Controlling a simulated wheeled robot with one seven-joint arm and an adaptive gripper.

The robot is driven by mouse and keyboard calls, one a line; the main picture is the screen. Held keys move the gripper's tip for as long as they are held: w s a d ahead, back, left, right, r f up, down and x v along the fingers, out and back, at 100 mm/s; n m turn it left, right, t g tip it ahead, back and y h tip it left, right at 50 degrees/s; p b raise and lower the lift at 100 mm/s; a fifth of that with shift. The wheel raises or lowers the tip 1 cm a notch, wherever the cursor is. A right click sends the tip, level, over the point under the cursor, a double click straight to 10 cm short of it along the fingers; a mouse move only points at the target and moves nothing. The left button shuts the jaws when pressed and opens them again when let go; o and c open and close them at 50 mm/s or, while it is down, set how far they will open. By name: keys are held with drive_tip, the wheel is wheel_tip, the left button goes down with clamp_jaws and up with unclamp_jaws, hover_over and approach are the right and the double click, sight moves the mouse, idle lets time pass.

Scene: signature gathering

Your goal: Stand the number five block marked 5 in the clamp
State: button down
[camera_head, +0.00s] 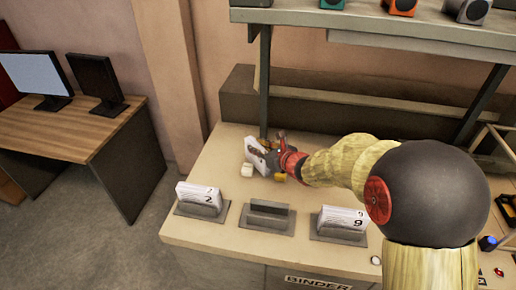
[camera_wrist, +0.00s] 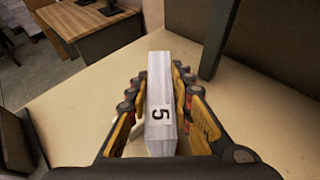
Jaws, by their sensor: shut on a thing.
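The white block marked 5 (camera_wrist: 160,95) is between the fingers of my gripper (camera_wrist: 158,112) in the wrist view, with its 5 facing the camera. My gripper is shut on it. In the head view the block (camera_head: 256,154) is held tilted over the back left of the tabletop, partly hidden by my gripper (camera_head: 270,154). The empty clamp (camera_head: 268,214) stands at the front of the table, between two filled ones. I cannot tell if the block touches the table.
A block marked 2 (camera_head: 198,194) stands in the left clamp and one marked 9 (camera_head: 342,218) in the right clamp. A shelf post (camera_head: 265,85) rises behind. The tabletop left of the gripper is clear.

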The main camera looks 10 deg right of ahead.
drive_tip(key=shift+f, duration=0.2)
drive_tip(key=c, duration=1.7)
unclamp_jaws()
drive_tip(key=shift+o, duration=0.6)
drive_tip(key=shift+r, duration=0.1)
